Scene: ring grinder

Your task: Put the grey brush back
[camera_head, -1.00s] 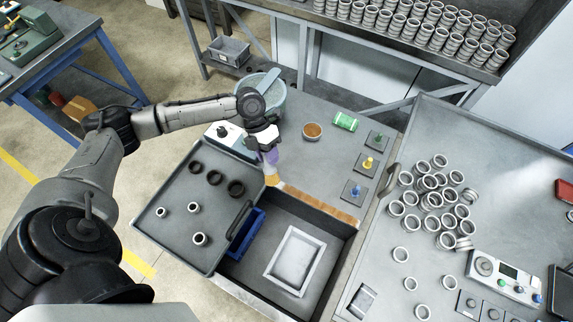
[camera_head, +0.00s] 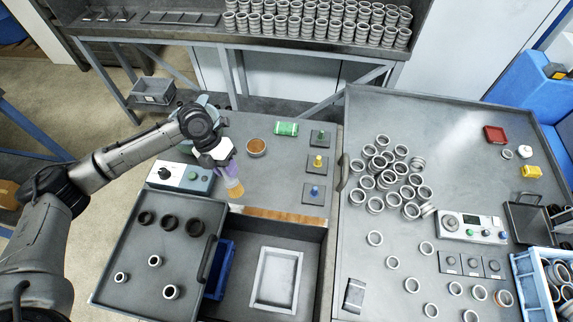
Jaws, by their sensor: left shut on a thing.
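My left gripper (camera_head: 226,168) is shut on a brush (camera_head: 236,189). The brush hangs bristles down, with tan bristles and a purple-looking part above them. It is held over the left end of a wooden strip (camera_head: 285,214) at the back edge of the open drawer; I cannot tell whether the bristles touch anything. The gripper hides part of the handle. My right gripper is not in view.
A brown-filled dish (camera_head: 257,147), a green packet (camera_head: 286,129) and several knobbed pads stand behind. A control box (camera_head: 180,178) is left of the brush. The drawer (camera_head: 318,262) holds a white tray (camera_head: 276,280) and blue bin (camera_head: 221,268). Rings cover the right table.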

